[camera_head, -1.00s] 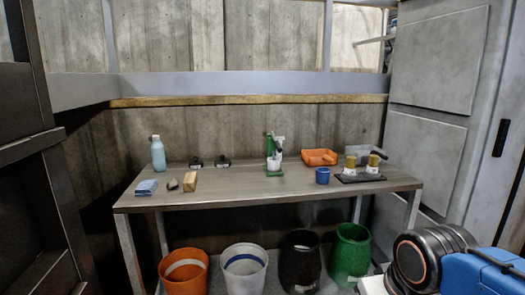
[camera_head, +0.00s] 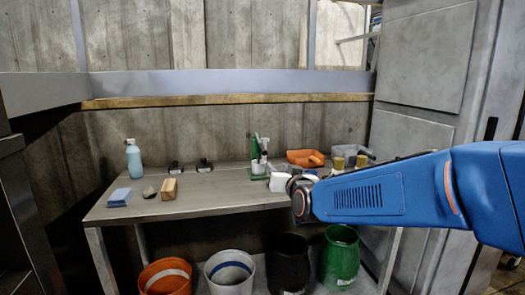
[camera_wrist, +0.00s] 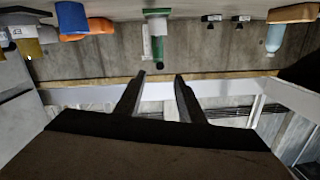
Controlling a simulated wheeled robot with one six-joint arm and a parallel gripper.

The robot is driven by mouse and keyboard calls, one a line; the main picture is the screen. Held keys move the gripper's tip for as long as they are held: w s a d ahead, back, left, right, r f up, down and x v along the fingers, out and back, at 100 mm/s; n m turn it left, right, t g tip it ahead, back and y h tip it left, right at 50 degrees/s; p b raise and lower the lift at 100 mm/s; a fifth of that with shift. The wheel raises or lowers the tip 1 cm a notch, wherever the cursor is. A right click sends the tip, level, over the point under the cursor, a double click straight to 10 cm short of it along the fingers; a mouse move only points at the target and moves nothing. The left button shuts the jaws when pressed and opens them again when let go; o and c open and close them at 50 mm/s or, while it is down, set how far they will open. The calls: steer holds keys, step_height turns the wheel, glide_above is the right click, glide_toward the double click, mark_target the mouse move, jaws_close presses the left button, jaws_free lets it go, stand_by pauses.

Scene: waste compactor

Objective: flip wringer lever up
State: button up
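A green upright item with a green base (camera_head: 257,160) stands at the back centre of the table; it may be the wringer, but I cannot make out a lever. It also shows upside down in the wrist view (camera_wrist: 157,28), beyond my fingertips and apart from them. My gripper (camera_wrist: 160,75) has its two dark fingers spread with nothing between them. In the head view my arm reaches in from the right, its end over the table just right of and in front of the green item.
An orange tray (camera_head: 305,158), two yellow-topped cylinders (camera_head: 350,161) and a grey item stand right of the green item. A blue bottle (camera_head: 133,160), blue sponge (camera_head: 120,197) and wooden block (camera_head: 169,189) are at left. Bins, including a green one (camera_head: 340,258), stand below.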

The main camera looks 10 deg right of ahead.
mark_target(263, 149)
steer(key=shift+t, duration=0.3)
steer(key=w, duration=1.2)
steer(key=w+r, duration=0.1)
steer(key=w, duration=0.5)
steer(key=shift+w+a, duration=0.3)
steer(key=shift+a, duration=0.1)
jaws_close()
